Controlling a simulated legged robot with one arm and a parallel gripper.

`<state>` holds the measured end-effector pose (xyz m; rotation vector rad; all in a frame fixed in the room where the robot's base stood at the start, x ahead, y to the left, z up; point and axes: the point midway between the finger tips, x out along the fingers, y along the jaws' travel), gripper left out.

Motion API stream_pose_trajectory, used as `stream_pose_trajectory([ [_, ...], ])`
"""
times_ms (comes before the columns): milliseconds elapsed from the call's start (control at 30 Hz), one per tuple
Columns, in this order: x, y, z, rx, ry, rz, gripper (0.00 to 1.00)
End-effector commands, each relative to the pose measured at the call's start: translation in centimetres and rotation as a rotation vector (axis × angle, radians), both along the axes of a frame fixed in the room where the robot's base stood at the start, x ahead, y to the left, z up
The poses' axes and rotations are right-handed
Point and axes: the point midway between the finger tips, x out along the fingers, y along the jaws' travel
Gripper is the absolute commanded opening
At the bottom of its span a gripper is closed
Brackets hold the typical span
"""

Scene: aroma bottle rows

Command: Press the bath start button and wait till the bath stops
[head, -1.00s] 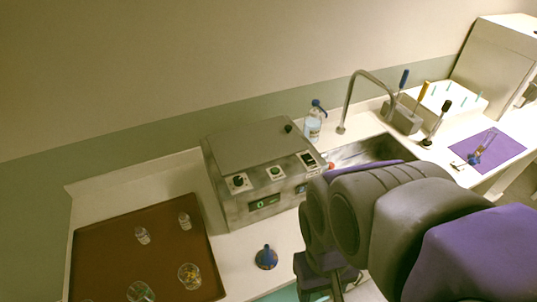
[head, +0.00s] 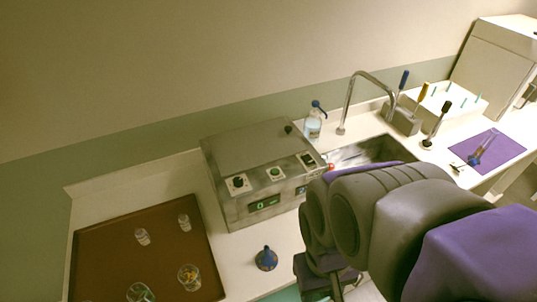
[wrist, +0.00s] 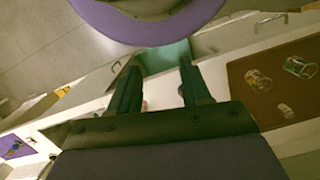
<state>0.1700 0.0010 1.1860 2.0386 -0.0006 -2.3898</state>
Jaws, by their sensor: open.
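The bath is a metal box (head: 262,170) with a closed flat lid, standing on the counter in the middle of the head view. Its sloped front carries dark-green round buttons on white plates, a left one (head: 238,183) and a middle one (head: 275,173), and a dark switch (head: 307,160) at the right. A lit green display (head: 264,203) is on its front; its reading is too small to be sure of. My gripper (wrist: 157,80) is open and empty in the wrist view, fingers apart. In the head view it is low in front of the bath, partly hidden by my arm, touching no button.
A brown tray (head: 120,235) with several glass vessels lies left of the bath. A blue funnel (head: 266,258) stands in front. Behind are a blue-capped bottle (head: 313,124) and a tap (head: 347,100) over the sink (head: 370,152). A purple mat (head: 505,148) lies far right.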

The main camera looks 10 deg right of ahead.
Motion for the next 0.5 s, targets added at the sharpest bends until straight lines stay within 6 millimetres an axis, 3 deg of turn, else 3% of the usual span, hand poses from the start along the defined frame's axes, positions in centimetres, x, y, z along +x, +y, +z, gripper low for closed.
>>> stream_pose_trajectory([
  [500, 0.0, 0.0, 0.0, 0.0, 0.0, 0.0, 0.0],
])
